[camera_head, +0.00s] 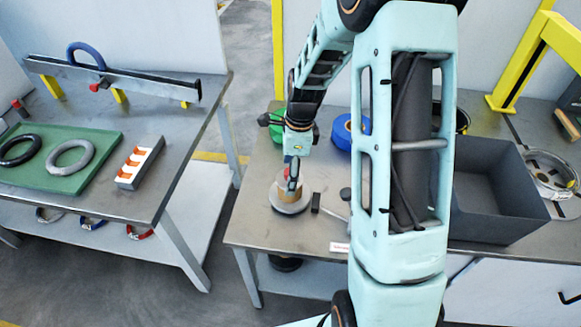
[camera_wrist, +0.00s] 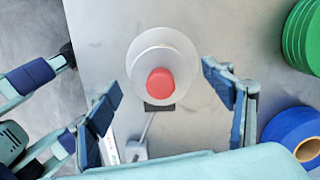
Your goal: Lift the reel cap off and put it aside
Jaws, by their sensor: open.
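The reel cap (camera_wrist: 148,58) is a pale round disc with a red knob (camera_wrist: 160,83) in the wrist view. It sits on the reel; in the head view the reel (camera_head: 288,207) has a wide grey base and a tan core on the near table. My gripper (camera_wrist: 161,80) is open, with its blue-padded fingers on either side of the knob and clear gaps to both. In the head view my gripper (camera_head: 292,172) is over the reel and partly hides the cap. I cannot tell its height above the knob.
A dark open bin (camera_head: 497,195) is at right. The left table (camera_head: 160,95) holds a green board (camera_head: 98,150) with rings.

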